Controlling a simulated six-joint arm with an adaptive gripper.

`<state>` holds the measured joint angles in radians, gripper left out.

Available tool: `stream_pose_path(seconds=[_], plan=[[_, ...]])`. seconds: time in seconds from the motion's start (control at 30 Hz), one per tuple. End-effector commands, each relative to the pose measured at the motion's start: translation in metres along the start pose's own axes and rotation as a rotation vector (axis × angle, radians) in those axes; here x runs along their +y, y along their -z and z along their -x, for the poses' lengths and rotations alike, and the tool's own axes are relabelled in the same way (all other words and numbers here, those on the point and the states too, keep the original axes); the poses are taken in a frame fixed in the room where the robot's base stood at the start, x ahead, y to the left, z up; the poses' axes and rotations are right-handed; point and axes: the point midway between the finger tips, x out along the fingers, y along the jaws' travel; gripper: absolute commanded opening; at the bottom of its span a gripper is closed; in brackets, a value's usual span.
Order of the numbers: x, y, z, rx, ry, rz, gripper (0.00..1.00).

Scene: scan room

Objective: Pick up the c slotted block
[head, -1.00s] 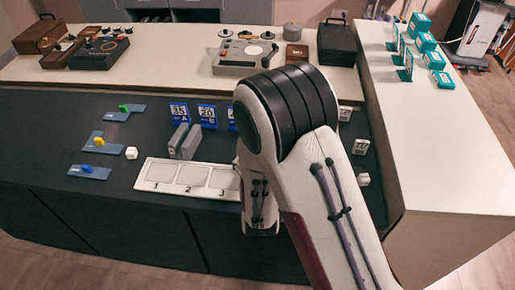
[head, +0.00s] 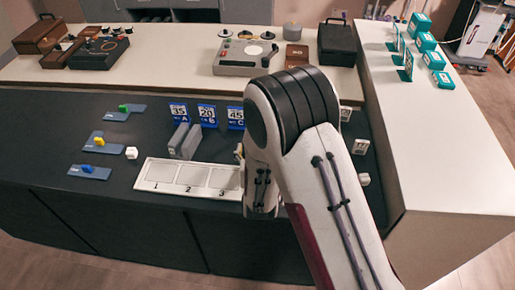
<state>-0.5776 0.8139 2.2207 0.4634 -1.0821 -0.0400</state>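Blue sign cards A (head: 178,112), B (head: 207,115) and C (head: 236,117) stand in a row on the dark counter. A grey block with a slot or gap along it (head: 184,141) stands in front of cards A and B. No block can be made out in front of card C, where my arm covers part of the counter. My gripper is hidden behind my arm. A small pale piece (head: 239,152) shows at the arm's left edge, too small to identify.
A white tray (head: 149,173) with squares 1, 2 and 3 lies at the counter's front edge. Blue holders with green (head: 123,108) and yellow (head: 99,142) pieces and a white cube (head: 131,153) lie left. Small white blocks (head: 361,146) stand right of my arm.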

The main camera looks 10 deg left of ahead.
Motion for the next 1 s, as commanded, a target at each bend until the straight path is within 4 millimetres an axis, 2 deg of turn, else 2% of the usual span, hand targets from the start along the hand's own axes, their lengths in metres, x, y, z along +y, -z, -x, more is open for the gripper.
stream_pose_path(seconds=[0.23, 0.77, 0.8, 1.0], plan=[[0.001, -0.001, -0.018, -0.001, -0.001, -0.001, 0.68], [0.0, -0.001, -0.019, -0.001, 0.0, 0.0, 0.68], [0.0, -0.001, -0.019, -0.001, 0.0, 0.0, 0.65], [0.0, -0.001, -0.019, -0.001, 0.0, -0.001, 0.14]])
